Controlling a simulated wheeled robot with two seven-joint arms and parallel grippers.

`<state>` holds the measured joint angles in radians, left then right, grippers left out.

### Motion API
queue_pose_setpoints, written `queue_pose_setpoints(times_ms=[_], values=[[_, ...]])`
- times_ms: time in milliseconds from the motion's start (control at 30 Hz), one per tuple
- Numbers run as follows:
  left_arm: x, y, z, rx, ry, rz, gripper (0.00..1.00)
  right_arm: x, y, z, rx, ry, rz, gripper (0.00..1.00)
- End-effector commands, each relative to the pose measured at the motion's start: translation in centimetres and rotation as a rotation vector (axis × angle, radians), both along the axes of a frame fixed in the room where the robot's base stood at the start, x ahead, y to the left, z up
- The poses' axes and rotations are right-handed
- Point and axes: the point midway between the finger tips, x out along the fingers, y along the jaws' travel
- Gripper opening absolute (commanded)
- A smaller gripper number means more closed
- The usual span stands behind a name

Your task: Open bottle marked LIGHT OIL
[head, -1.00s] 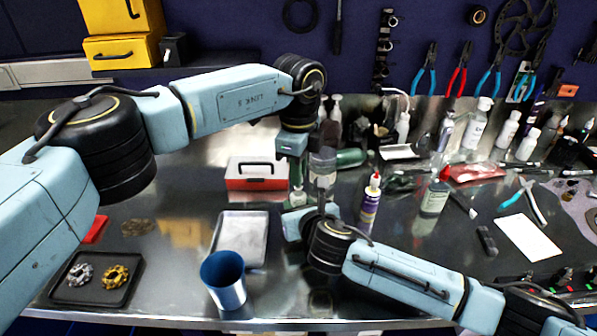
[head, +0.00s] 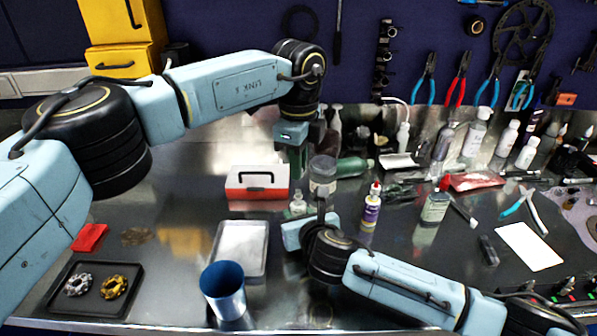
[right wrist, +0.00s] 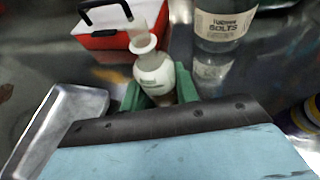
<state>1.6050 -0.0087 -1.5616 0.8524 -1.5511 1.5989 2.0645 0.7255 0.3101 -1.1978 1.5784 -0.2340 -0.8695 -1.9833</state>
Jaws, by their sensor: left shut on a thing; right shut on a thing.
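A small pale bottle (head: 298,204) stands upright at mid-bench, in front of the red box. In the right wrist view the bottle (right wrist: 155,76) has a narrow ringed neck and a label too blurred to read. My right gripper (head: 296,213) is shut on its body; its green fingers (right wrist: 160,98) sit on both sides. My left gripper (head: 291,163) is above the bottle, pointing down, with a gap between them. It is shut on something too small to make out. The left gripper does not show clearly in the right wrist view.
A jar marked BOLTS (right wrist: 226,24) stands close behind the bottle, right of the red box (head: 257,183). A metal tray (head: 240,246) and a blue cup (head: 223,290) are in front. A purple-labelled bottle (head: 371,210) and a red-capped bottle (head: 435,206) stand to the right.

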Motion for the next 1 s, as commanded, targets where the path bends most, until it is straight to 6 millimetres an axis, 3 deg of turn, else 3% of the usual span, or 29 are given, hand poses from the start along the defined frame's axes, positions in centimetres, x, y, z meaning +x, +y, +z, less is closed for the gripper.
queue_pose_setpoints(times_ms=[100,300,333,500,833,1000], values=[[0.0,0.0,1.2,0.001,0.0,0.0,0.0,0.0,0.0,-0.1,-0.001,0.002,-0.001,0.0],[0.0,0.0,1.3,0.0,0.001,-0.001,0.0,0.0,0.0,-0.1,-0.001,0.002,0.0,0.0],[0.0,0.0,1.3,0.0,0.001,-0.001,0.0,0.0,0.0,-0.1,-0.001,0.002,0.0,0.33],[0.0,0.0,1.2,0.0,0.0,-0.001,0.0,0.0,0.0,-0.1,0.0,0.001,0.0,0.55],[0.0,0.0,1.3,0.0,0.0,0.0,0.0,-0.2,-0.1,0.1,0.0,0.0,0.0,0.56],[0.0,0.0,1.8,0.0,0.0,0.0,0.0,-1.6,-0.5,0.7,0.0,0.001,0.001,0.56]])
